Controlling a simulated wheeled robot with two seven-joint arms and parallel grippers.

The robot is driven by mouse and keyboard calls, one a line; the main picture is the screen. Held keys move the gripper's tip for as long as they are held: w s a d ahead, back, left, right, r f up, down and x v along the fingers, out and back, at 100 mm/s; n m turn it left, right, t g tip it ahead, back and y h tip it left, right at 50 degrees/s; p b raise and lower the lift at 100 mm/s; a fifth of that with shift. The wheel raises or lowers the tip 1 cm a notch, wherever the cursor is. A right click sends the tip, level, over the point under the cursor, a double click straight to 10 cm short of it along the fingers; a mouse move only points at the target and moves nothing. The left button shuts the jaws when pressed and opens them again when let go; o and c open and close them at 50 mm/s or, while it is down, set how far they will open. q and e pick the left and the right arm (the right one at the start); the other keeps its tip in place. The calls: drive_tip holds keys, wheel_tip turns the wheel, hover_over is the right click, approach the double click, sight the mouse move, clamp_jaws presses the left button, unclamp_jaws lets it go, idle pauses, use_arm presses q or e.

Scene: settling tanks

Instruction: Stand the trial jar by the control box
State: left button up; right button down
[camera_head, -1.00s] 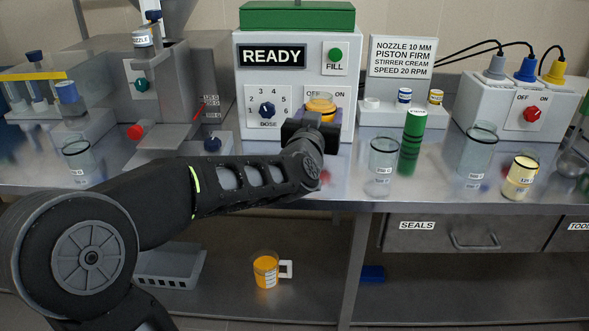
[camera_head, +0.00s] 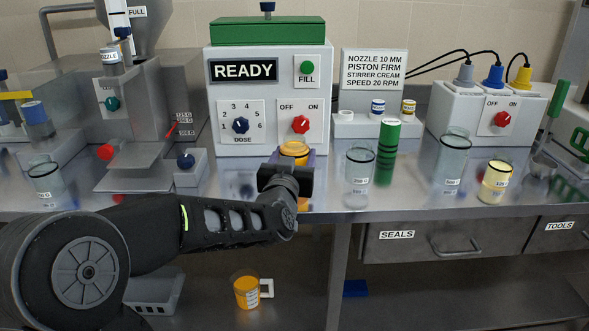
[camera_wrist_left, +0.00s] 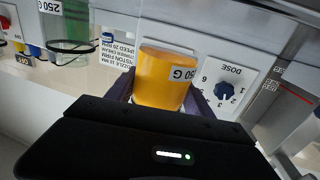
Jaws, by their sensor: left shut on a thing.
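My left gripper (camera_head: 293,158) is shut on an orange-filled jar (camera_head: 294,150), with a finger on each side of it. The jar also shows in the left wrist view (camera_wrist_left: 165,78), with a white label partly in sight. It is in front of the white READY box (camera_head: 259,172), below that box's red OFF/ON knob. I cannot tell whether the jar touches the bench. Another white box (camera_head: 460,125), with coloured plugs and a red OFF/ON knob, stands at the right. I cannot tell which box is the control box. My right gripper is not in view.
A clear jar (camera_head: 359,178), a green cylinder (camera_head: 388,150), another clear jar (camera_head: 451,165) and a cream-filled jar (camera_head: 495,182) stand to the right. A filling machine (camera_head: 140,110) stands left. Bare bench (camera_head: 415,195) lies between the clear jars.

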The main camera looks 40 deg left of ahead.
use_arm(q)
drive_tip(key=shift+f, duration=1.35)
drive_tip(key=shift+f, duration=0.1)
drive_tip(key=shift+f+b, duration=0.15)
drive_tip(key=shift+b, duration=0.25)
drive_tip(key=o, duration=1.5)
